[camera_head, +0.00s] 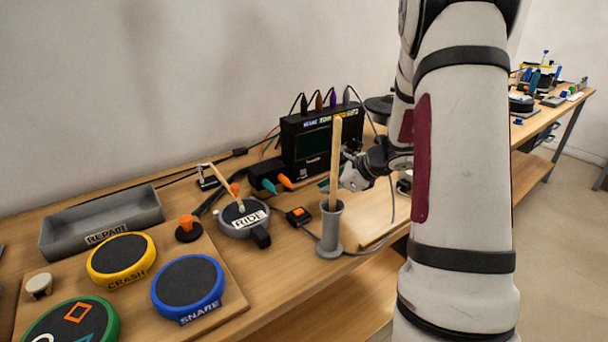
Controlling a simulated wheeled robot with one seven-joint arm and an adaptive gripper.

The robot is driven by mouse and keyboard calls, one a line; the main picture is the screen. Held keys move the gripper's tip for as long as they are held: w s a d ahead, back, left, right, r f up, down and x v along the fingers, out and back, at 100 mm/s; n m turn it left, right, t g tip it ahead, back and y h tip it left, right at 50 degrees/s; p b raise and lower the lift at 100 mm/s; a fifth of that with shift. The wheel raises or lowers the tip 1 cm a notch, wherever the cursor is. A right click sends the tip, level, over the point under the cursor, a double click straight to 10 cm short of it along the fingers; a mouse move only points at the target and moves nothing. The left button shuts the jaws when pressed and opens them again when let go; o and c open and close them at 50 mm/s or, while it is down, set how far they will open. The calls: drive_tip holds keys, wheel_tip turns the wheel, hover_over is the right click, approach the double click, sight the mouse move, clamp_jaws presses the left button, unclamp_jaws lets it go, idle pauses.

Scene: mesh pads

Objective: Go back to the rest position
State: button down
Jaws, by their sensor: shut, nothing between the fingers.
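My gripper (352,171) is at the centre right, at the end of my arm, over the back part of the wooden table (286,249). It is shut and holds nothing. A wooden stick (335,165) stands upright in a grey holder (330,230), in front of the gripper in the picture. The stick partly covers the gripper, and I cannot tell whether they touch. My arm's large white links fill the right of the view and hide part of the table.
A black device with cables (308,140) stands by the wall, left of my gripper. The RIDE pad (243,215), SNARE pad (188,284), CRASH pad (121,257), a green pad (75,320) and the grey REPAIR tray (100,220) are further left. Another table (548,115) is far right.

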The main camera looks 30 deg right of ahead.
drive_tip(key=shift+s, duration=0.5)
